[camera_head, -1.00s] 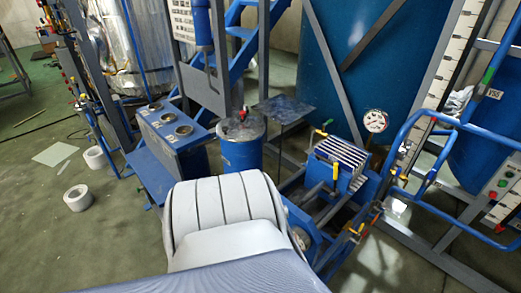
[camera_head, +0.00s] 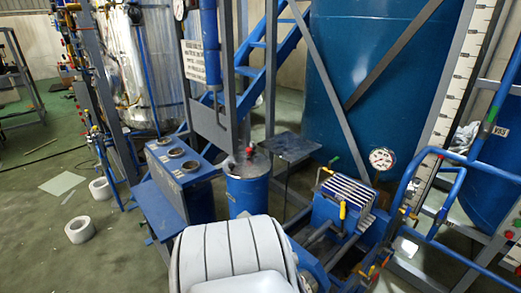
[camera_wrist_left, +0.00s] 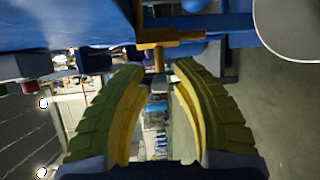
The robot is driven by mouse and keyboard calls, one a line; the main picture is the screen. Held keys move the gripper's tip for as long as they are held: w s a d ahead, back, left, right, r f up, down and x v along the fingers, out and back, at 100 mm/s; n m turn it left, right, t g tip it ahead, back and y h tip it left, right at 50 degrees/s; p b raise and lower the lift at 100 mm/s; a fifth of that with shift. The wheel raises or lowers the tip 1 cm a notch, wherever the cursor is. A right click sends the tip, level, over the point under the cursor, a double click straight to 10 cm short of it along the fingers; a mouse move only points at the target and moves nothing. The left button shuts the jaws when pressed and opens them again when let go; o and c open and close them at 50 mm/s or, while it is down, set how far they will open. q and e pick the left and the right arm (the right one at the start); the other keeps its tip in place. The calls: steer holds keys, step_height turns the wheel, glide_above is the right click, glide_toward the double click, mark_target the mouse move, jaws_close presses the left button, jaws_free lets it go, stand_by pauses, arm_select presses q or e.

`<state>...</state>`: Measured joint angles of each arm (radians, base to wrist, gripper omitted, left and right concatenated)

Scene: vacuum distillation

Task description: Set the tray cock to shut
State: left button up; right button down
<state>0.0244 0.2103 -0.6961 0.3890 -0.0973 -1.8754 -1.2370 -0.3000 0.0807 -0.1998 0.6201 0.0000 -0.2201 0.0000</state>
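My left gripper (camera_wrist_left: 157,70) shows in the left wrist view, with its two ribbed, curved fingers apart and nothing held between them. Just beyond the fingertips is a yellow cock handle (camera_wrist_left: 172,38) with a short stem pointing down toward the gap. It appears close to the tips; I cannot tell whether they touch. I cannot tell for sure which cock this is. In the head view, a yellow handle (camera_head: 342,210) hangs upright at the front of a striped block (camera_head: 347,189) on a blue frame. Neither gripper shows in the head view.
A blue drum (camera_head: 246,193) stands left of the striped block, beside a blue console (camera_head: 180,170) with round gauges. A pressure gauge (camera_head: 382,159) is behind the block. Blue rails (camera_head: 440,228) close off the right. Open green floor lies at left, with white rolls (camera_head: 79,229).

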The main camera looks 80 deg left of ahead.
arm_select(q)
steer(key=shift+o, duration=1.1)
steer(key=shift+d, duration=0.1)
steer(key=w+d+r, duration=0.1)
steer(key=d, duration=1)
steer(key=shift+w+d+r, duration=0.2)
steer(key=shift+w+d, duration=0.05)
steer(key=shift+d, duration=0.05)
steer(key=shift+c, duration=0.2)
